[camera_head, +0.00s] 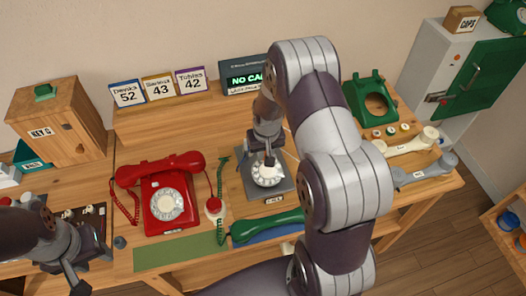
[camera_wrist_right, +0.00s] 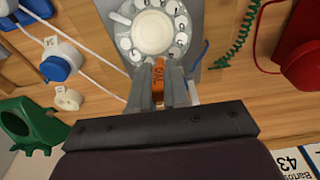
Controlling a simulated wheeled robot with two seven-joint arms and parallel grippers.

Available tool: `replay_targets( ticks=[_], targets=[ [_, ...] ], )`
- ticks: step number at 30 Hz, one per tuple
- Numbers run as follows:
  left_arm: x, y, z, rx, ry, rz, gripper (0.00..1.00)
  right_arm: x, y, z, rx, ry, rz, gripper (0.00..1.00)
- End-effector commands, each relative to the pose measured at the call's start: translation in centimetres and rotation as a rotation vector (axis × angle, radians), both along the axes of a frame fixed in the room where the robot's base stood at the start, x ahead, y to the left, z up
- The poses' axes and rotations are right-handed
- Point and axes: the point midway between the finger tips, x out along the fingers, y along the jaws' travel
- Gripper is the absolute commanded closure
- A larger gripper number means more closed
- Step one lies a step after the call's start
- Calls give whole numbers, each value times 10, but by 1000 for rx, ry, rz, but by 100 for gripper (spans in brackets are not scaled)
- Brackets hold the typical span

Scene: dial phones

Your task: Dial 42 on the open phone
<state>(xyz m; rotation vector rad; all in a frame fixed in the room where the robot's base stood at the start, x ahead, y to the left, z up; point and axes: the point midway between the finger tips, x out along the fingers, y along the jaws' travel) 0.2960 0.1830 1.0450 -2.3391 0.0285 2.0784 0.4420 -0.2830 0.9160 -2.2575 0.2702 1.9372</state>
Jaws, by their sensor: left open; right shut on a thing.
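A grey phone plate (camera_head: 247,181) with a white dial (camera_head: 267,176) lies open in the middle of the table. The dial also shows at the top of the right wrist view (camera_wrist_right: 152,32). My right gripper (camera_head: 269,157) points down at the dial's edge. It is shut on a small orange piece (camera_wrist_right: 160,72), whose tip is close to the dial's finger holes; I cannot tell whether it touches. My left gripper (camera_head: 92,270) is open and empty at the lower left. A card reading Tobias 42 (camera_head: 191,82) stands on the back shelf.
A red phone (camera_head: 166,200) with its handset on stands left of the plate. A green handset (camera_head: 267,227) lies in front. A green phone shell (camera_head: 372,98) stands back right, near a grey handset (camera_head: 425,170). A display (camera_head: 245,79) reads "NO CA", the remainder hidden by my arm.

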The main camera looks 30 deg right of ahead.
Motion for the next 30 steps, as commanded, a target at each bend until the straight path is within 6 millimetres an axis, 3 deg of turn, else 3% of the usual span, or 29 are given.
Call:
replay_targets(
  ticks=[30],
  targets=[
    [0, 0, 3, 0, 0, 0, 56, -9, -19, -2, 0, 0, -1, 100]
  ],
)
